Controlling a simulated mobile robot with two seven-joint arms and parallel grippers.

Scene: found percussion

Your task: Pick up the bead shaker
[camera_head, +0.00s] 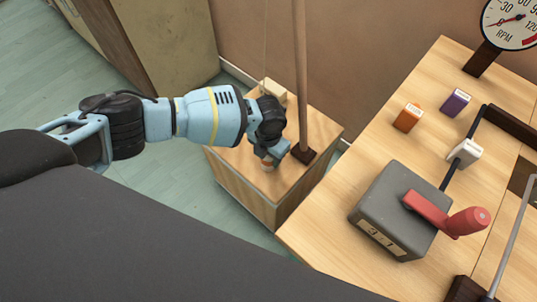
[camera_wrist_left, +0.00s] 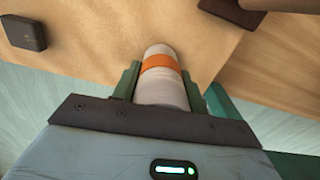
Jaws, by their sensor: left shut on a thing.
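The bead shaker (camera_wrist_left: 160,64) is a pale cylinder with a rounded end and an orange band. In the left wrist view it lies between the two green fingers of my left gripper (camera_wrist_left: 168,88), which is shut on it. In the head view the shaker (camera_head: 268,164) shows only as a small pale and orange tip under my left gripper (camera_head: 270,157), above the small wooden cabinet. The rest of it is hidden by the hand. I cannot tell whether it touches the cabinet top. My right gripper is not in view.
The cabinet (camera_head: 243,184) carries a tall brown post (camera_head: 301,80) on a dark base, close to the hand, and a cream block (camera_head: 272,91) behind. On the wooden table (camera_head: 335,225) stand a grey box (camera_head: 392,200) with a red crank, small labelled blocks and an RPM dial (camera_head: 512,22).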

